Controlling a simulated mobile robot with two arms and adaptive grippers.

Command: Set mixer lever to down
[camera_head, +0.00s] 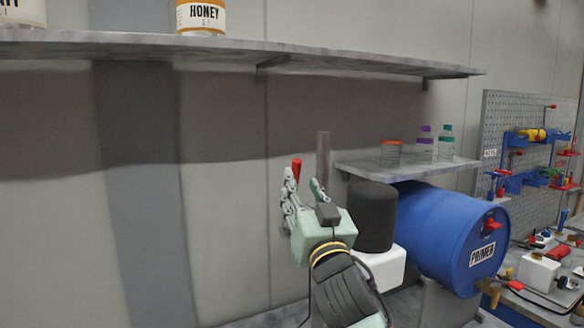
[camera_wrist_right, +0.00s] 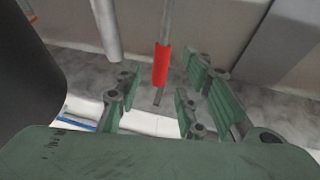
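The lever's red handle (camera_head: 296,170) shows just above the fingers of my right gripper (camera_head: 305,192) in the head view. In the right wrist view, the red handle (camera_wrist_right: 161,67) is on a thin grey rod (camera_wrist_right: 167,20) and shows in the gap between the open green fingers of the right gripper (camera_wrist_right: 160,101). I see no finger closed on the handle; whether one touches it I cannot tell. A dark cylinder (camera_head: 374,217) on a white body (camera_head: 382,268), perhaps part of the mixer, stands right of the gripper. My left gripper is out of view.
A grey post (camera_head: 323,155) rises close behind the gripper. A blue primer barrel (camera_head: 440,235) lies at right, below a small shelf (camera_head: 410,166) with bottles. A long shelf (camera_head: 230,52) with a honey jar (camera_head: 200,18) runs above. The wall area at left is clear.

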